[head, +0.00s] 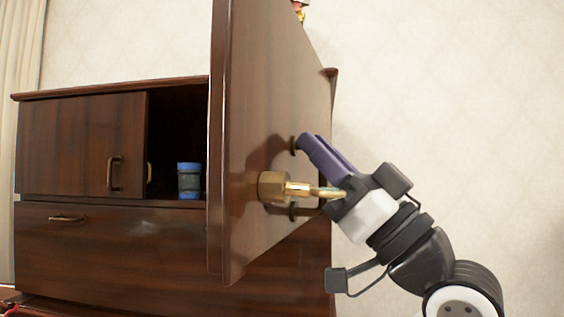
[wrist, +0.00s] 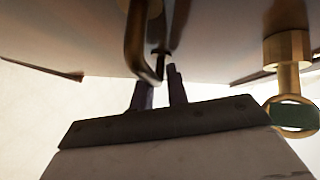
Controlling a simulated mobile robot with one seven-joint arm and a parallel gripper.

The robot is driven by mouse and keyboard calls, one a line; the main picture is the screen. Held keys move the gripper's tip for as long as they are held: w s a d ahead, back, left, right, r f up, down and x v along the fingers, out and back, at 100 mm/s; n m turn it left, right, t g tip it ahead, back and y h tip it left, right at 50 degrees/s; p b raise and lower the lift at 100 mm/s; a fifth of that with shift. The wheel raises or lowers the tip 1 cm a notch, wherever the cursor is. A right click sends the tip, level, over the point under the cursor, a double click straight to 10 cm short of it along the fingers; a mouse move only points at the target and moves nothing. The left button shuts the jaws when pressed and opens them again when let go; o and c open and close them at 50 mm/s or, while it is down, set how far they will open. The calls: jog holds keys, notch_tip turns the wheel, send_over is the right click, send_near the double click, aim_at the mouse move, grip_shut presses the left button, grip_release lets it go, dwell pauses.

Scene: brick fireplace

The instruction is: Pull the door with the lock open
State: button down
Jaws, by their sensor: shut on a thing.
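The dark wooden door (head: 260,120) with the brass lock (head: 272,187) stands swung out from the cabinet, its edge toward the head camera. A key with a ring head sticks out of the lock; lock (wrist: 288,50) and key ring (wrist: 296,128) also show at the right of the wrist view. The door's handle (head: 306,211) is mostly hidden behind the lock and my gripper in the head view. In the wrist view the curved handle (wrist: 136,45) is at the fingers. My gripper (head: 306,146) has its purple fingers shut on the handle, above the lock.
The cabinet (head: 110,250) has a closed left door (head: 75,145) with a brass handle, and a drawer below. A blue-lidded jar (head: 189,180) stands in the open dark compartment. A pale wall is behind; the space right of the door holds my arm.

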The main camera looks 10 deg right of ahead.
jog(key=shift+s+d, duration=0.25)
jog(key=shift+d, duration=0.9)
jog(key=c, duration=1.5)
grip_release()
jog(key=shift+w+m, duration=0.1)
jog(key=shift+m, duration=0.2)
jog(key=b+v, duration=0.4)
jog(key=v, duration=1)
jog(key=shift+b, duration=0.35)
